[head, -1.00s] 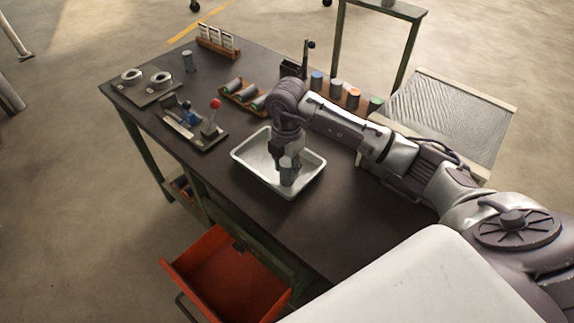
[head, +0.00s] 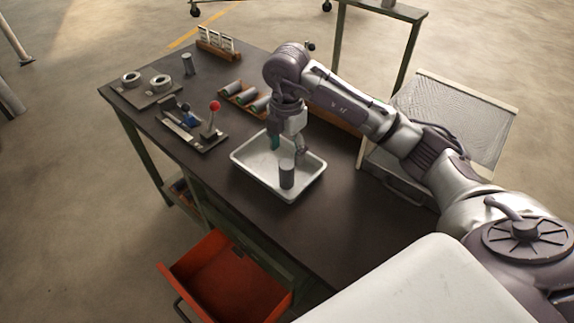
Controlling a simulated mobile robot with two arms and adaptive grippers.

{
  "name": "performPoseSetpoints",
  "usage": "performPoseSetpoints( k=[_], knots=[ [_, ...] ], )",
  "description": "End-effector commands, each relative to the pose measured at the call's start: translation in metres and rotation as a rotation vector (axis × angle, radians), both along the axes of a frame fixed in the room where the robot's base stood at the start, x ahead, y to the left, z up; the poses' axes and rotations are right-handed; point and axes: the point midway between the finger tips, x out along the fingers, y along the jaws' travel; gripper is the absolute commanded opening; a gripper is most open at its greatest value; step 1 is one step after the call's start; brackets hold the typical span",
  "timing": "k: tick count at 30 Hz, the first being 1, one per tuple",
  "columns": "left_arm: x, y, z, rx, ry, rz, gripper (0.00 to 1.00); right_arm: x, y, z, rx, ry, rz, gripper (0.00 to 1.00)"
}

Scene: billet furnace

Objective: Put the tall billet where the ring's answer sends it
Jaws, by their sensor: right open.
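A grey metal billet (head: 287,174) stands upright in the white tray (head: 240,157), near the tray's front side. My right gripper (head: 288,150) is open and empty, just above and behind this billet, over the tray. Several billets lie in a wooden rack (head: 229,98) behind the tray. I cannot tell from size alone which cylinder is the tall one. My left gripper is not in view.
A fixture with a red-knobbed lever (head: 214,106) and a blue part stands left of the tray. A card holder (head: 217,48) is at the back. My right arm hides most of a second wooden rack. An orange drawer (head: 225,275) hangs open below the front edge.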

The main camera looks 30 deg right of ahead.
Motion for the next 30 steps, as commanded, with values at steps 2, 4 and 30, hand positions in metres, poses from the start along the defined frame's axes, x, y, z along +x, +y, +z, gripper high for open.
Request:
performPoseSetpoints(
  k=[2,4,30],
  knots=[
    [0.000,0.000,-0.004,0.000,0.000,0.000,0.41,0.001,0.000,0.017,0.000,-0.005,-0.001,0.66],
    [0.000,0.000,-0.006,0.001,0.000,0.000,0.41,0.001,0.000,0.029,-0.001,-0.004,0.001,0.66],
    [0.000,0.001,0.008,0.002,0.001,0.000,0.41,0.000,0.000,0.059,0.001,0.001,0.000,0.66]
  ],
)
